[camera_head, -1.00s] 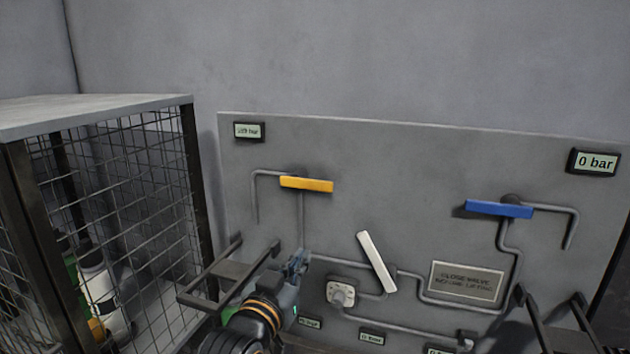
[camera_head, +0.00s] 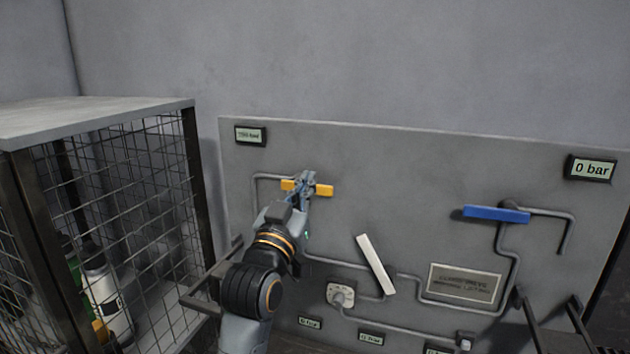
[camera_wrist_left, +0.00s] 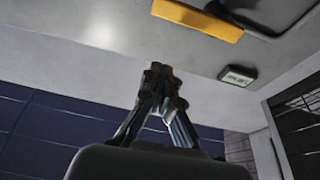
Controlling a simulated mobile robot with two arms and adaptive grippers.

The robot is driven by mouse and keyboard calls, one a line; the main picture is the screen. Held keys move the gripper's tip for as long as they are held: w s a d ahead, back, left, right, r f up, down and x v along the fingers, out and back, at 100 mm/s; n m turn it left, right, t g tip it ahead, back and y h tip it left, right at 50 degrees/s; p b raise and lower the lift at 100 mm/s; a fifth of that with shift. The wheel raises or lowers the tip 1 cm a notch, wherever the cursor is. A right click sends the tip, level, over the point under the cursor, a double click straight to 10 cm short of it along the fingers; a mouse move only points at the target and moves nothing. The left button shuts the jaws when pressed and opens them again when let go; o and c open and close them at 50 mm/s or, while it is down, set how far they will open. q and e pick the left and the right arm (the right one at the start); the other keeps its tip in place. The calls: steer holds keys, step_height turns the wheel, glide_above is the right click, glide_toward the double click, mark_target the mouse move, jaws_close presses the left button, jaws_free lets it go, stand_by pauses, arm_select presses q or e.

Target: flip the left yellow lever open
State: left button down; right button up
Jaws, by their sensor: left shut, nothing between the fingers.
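The yellow lever (camera_head: 324,190) lies horizontal on the upper left of the grey panel. My left gripper (camera_head: 309,177) is in front of it in the head view and hides its middle. In the left wrist view the lever (camera_wrist_left: 197,18) is at the top edge, and my left gripper (camera_wrist_left: 160,72) is shut and empty below it, with a gap between them in that picture. Whether the fingers touch the lever I cannot tell. My right gripper is not in view.
A white lever (camera_head: 375,264) and a blue lever (camera_head: 496,213) are on the same panel (camera_head: 400,160), with pipes, a plate (camera_head: 464,283) and small displays. A wire cage (camera_head: 150,200) with bottles stands to the left. The wall above the panel is bare.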

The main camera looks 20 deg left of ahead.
arm_select(q)
steer(key=p+x, duration=0.2)
steer(key=x, duration=0.4)
steer(key=shift+s+f+p, duration=0.15)
steer(key=shift+s+f, duration=0.05)
steer(key=shift+f, duration=0.9)
steer(key=shift+s+f+p, duration=0.15)
steer(key=shift+s+f, duration=0.05)
steer(key=shift+f, duration=0.9)
